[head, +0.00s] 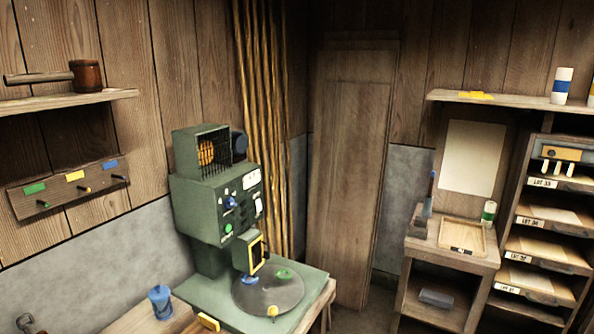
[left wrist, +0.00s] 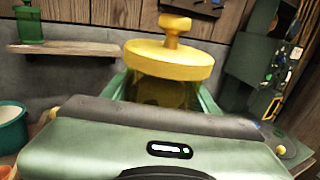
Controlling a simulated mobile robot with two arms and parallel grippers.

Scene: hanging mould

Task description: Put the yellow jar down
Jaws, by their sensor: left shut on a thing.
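The yellow jar (left wrist: 170,62) shows in the left wrist view, with a wide round lid and a knob on top. Its darker amber body is partly hidden behind my green gripper housing. My left gripper (left wrist: 162,92) is shut on the jar, a green finger on each side of it. The jar looks roughly upright. What lies under its base is hidden, so I cannot tell whether it touches a surface. Neither the yellow jar nor my grippers show in the head view.
A blue jar (head: 160,302) stands on the bench at lower left, beside the green machine (head: 215,195) with its round plate (head: 255,297). A teal pot (left wrist: 12,127) is at the left in the wrist view. A wall shelf (left wrist: 70,48) carries a green bottle (left wrist: 29,24).

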